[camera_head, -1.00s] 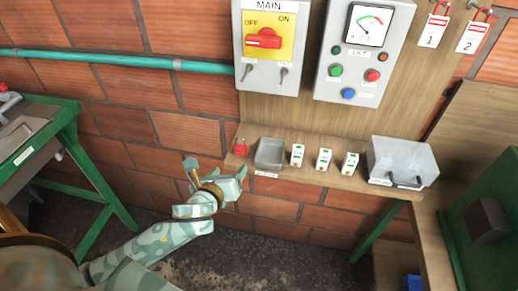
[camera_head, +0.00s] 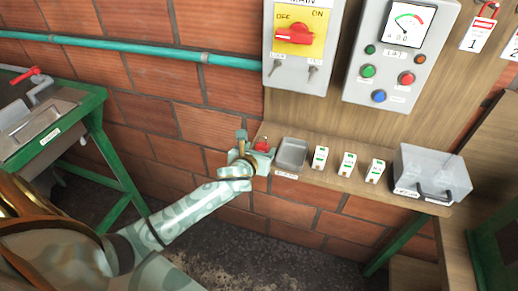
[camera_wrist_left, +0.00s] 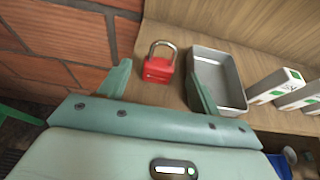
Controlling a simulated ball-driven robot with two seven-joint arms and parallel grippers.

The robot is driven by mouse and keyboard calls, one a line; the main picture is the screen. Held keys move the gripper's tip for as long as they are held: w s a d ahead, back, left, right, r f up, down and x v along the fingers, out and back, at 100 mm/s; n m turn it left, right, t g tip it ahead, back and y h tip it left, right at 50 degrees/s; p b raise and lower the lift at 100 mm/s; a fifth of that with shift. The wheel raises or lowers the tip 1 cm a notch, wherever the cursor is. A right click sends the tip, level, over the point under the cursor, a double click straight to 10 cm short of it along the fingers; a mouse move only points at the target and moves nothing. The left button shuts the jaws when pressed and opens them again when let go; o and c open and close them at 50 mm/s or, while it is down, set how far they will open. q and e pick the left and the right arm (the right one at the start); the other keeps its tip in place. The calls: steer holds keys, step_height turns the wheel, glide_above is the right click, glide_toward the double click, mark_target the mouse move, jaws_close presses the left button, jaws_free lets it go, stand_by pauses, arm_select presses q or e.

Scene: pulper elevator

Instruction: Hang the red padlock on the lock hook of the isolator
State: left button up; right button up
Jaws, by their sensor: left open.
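The red padlock (camera_head: 262,145) stands on the left end of the wooden shelf. In the left wrist view the padlock (camera_wrist_left: 158,68) is upright with its steel shackle on top. My left gripper (camera_head: 254,150) is at the shelf's left edge, open and empty. In the wrist view its two fingers (camera_wrist_left: 158,84) point toward the padlock from either side, with the padlock beyond and roughly between them. The isolator (camera_head: 295,48) is a grey box with a red switch on a yellow plate. Two small hooks (camera_head: 277,71) (camera_head: 312,73) hang below the plate; their labels are hard to read. My right gripper is not in view.
A grey tray (camera_head: 292,153) sits just right of the padlock, then several white-green blocks (camera_head: 347,164) and a clear-lidded box (camera_head: 432,176). A meter panel (camera_head: 400,55) is right of the isolator. A green bench (camera_head: 95,105) stands left.

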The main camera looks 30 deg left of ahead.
mark_target(261, 147)
arm_select(q)
steer(key=b+x, duration=0.1)
steer(key=x, duration=0.3)
steer(key=shift+w+a+f, duration=0.15)
steer(key=shift+f, duration=0.15)
steer(key=shift+r, duration=0.1)
steer(key=c, duration=1.1)
